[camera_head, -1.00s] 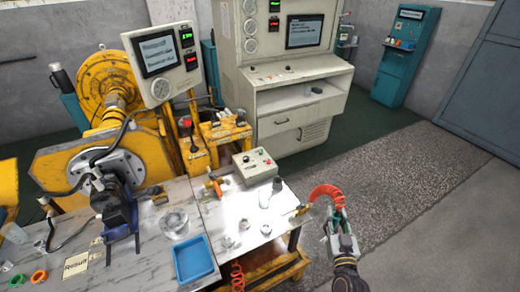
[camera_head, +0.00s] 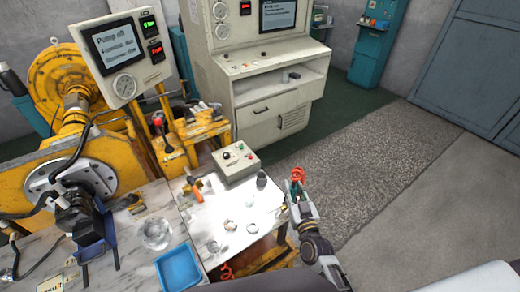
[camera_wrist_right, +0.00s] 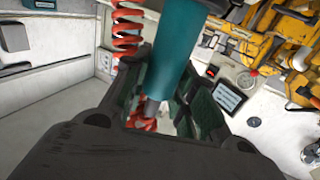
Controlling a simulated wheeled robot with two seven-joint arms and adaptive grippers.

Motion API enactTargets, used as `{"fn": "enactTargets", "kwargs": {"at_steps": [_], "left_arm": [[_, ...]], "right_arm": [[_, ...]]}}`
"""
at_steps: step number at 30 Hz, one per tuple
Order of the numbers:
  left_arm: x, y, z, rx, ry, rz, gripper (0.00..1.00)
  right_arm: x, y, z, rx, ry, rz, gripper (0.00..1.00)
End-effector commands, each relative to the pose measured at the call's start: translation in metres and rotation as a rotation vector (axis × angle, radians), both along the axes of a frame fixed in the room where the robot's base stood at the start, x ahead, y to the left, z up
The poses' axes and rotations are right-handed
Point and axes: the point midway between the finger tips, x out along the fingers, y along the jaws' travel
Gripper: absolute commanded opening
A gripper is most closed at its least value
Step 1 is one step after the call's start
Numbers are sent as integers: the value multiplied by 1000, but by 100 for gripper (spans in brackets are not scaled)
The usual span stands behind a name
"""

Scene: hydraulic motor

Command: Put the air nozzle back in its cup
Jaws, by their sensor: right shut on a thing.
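The air nozzle is a teal cylinder with a red coiled hose. In the head view the nozzle (camera_head: 295,189) is held in my right gripper (camera_head: 301,208), at the right edge of the work table. The gripper is shut on it. In the right wrist view the nozzle (camera_wrist_right: 173,60) stands between the dark fingers (camera_wrist_right: 160,112), with the red coil beside it. A small dark cup-like thing (camera_head: 262,180) stands on the table left of the gripper, apart from it; I cannot tell whether it is the nozzle's cup. My left gripper is not in view.
A grey control box (camera_head: 235,160) stands behind the table's bright area. A blue tray (camera_head: 180,268), a glass bowl (camera_head: 156,233) and small metal rings lie left of the gripper. A cream cabinet (camera_head: 265,95) stands behind. The floor to the right is clear.

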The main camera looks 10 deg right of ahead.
Motion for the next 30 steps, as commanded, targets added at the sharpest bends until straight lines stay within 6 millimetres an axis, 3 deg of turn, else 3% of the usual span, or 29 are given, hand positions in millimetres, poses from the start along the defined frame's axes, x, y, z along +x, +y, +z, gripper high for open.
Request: {"fn": "enactTargets", "kwargs": {"at_steps": [8,13,30], "left_arm": [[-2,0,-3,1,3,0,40],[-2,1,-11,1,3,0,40],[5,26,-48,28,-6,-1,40]], "right_arm": [[6,2,-2,1,-3,5,0],[22,8,-8,4,-7,21,0],[117,38,-30,14,-13,95,0]]}}
